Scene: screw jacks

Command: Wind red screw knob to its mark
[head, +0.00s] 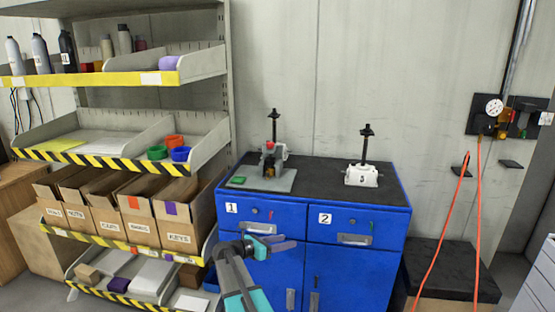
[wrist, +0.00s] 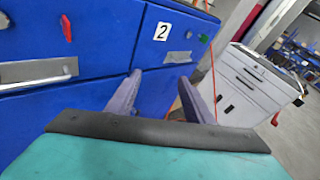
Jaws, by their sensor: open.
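In the head view a screw jack with a red knob (head: 270,145) stands on a grey plate (head: 282,184) at the left of the blue cabinet's dark top. Its black threaded spindle (head: 275,125) rises upright. A second, white jack (head: 362,175) marked with a dark numeral stands to its right with its own black spindle (head: 366,140). I cannot make out any mark for the knob. My gripper (head: 293,242) is in front of the cabinet's drawers, below the top and apart from both jacks. It is open and empty; its two fingers (wrist: 160,92) show apart in the wrist view.
The blue cabinet (head: 358,257) has drawers labelled 1 and 2. A green block (head: 238,180) lies on its top at left. Shelves with boxes (head: 144,221) stand at left. Orange hoses (head: 448,225) hang at right. A grey drawer cabinet (wrist: 245,88) shows in the wrist view.

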